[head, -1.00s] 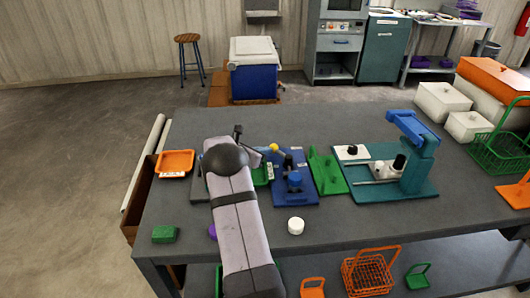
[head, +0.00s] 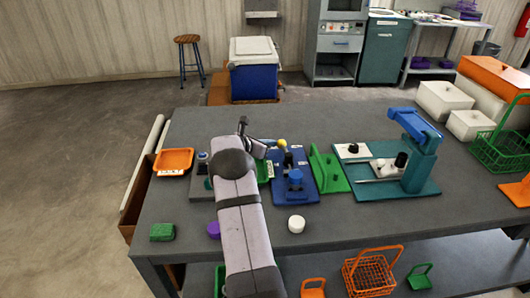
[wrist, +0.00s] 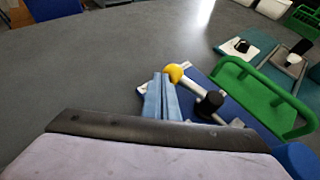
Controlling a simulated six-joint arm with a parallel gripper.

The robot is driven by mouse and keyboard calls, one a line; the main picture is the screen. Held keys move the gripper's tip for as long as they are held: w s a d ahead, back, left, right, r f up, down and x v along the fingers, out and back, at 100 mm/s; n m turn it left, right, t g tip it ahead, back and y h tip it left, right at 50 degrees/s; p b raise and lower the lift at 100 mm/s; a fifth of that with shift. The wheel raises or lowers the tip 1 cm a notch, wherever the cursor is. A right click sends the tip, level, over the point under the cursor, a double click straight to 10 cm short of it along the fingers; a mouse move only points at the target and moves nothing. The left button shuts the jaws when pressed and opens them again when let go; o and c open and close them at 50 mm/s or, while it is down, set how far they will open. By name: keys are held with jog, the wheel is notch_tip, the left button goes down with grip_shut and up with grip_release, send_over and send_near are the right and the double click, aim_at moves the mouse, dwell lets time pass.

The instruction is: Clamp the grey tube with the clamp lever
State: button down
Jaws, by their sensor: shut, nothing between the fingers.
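The clamp lever shows as a yellow ball knob (head: 282,143) above the blue board (head: 309,190). In the wrist view the yellow knob (wrist: 175,73) sits on a pale rod that runs to a black piece (wrist: 210,101). My gripper (head: 270,143) is shut and empty, just left of the yellow knob. In the wrist view its blue-grey fingers (wrist: 160,82) are together beside the knob, very close or touching; I cannot tell which. A blue cylinder (head: 295,177) stands on the board. I cannot make out the grey tube.
A green frame (head: 327,168) stands right of the blue board, and a teal press (head: 415,160) beyond it. A white round piece (head: 296,225) lies in front. An orange tray (head: 175,161) and green block (head: 162,231) are at left. The table behind is clear.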

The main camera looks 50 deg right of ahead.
jog(key=shift+s+d+b, duration=0.2)
jog(key=shift+d+b, duration=0.05)
jog(key=shift+d, duration=0.65)
jog(key=shift+s+d+b, duration=0.2)
jog(key=shift+d+b, duration=0.05)
jog(key=shift+d, duration=0.65)
jog(key=shift+s+d+b, duration=0.2)
jog(key=shift+s+d, duration=0.2)
jog(key=shift+d, duration=0.25)
jog(key=shift+s+d+b, duration=0.15)
jog(key=shift+s+d, duration=0.2)
jog(key=shift+d, duration=0.25)
jog(key=shift+s, duration=0.1)
jog(key=w+a+r, duration=0.5)
jog(key=w+a, duration=0.2)
jog(key=w, duration=0.3)
jog(key=shift+w+a+r+p, duration=0.15)
jog(key=shift+w+a+p, duration=0.05)
jog(key=shift+a+p, duration=0.1)
